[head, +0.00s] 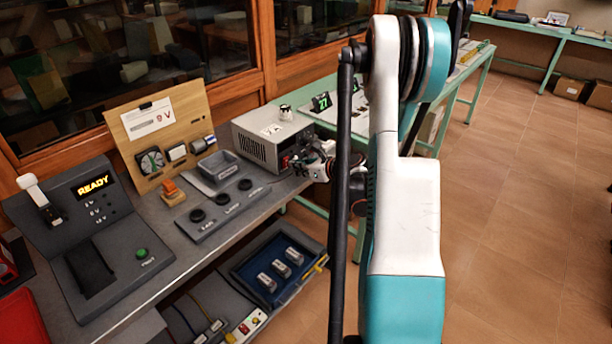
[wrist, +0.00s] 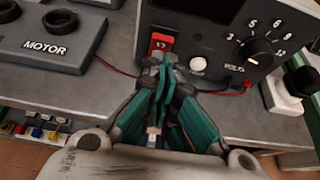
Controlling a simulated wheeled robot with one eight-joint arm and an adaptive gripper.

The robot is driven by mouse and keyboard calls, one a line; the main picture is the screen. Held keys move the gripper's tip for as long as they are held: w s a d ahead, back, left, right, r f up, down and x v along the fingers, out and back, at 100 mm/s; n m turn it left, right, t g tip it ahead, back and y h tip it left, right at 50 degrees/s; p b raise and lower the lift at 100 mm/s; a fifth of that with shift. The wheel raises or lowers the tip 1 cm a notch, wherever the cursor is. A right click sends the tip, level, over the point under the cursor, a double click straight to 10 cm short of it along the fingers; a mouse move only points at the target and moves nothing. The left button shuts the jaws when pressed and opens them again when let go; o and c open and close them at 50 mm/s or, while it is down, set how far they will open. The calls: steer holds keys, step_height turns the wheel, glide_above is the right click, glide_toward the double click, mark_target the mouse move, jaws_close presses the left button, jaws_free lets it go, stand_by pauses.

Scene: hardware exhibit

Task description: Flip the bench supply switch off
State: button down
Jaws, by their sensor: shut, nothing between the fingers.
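The bench supply (head: 270,138) is a light grey box on the bench in the head view. Its dark front panel (wrist: 218,25) fills the top of the wrist view, with a round numbered knob (wrist: 257,51) and a white round button or post. The red switch (wrist: 160,43) is at the panel's lower left. My gripper (wrist: 165,62) is shut and empty, its teal fingertips right at the switch's lower edge, seemingly touching or nearly so. The switch's lower part is hidden by the fingers. In the head view my gripper (head: 318,168) is at the supply's front, partly behind my arm.
Red leads run along the panel's base. A grey panel marked MOTOR (wrist: 52,38) with black round knobs lies to the left. A white block with a black knob (wrist: 290,93) stands at right. A blue tray (head: 262,268) sits on the shelf below.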

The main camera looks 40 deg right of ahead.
steer(key=shift+w+r, duration=0.15)
steer(key=shift+w, duration=0.1)
steer(key=shift+w+a+r+p, duration=0.1)
steer(key=shift+w+r+p, duration=0.1)
steer(key=shift+p, duration=0.25)
steer(key=shift+w+r+g+p, duration=0.25)
steer(key=shift+r+g+p, duration=0.1)
steer(key=shift+g+p, duration=0.7)
steer(key=shift+s+f+b, duration=0.1)
steer(key=shift+f+b, duration=0.25)
steer(key=shift+b, duration=0.05)
steer(key=shift+r+p, duration=0.4)
steer(key=shift+r, duration=0.4)
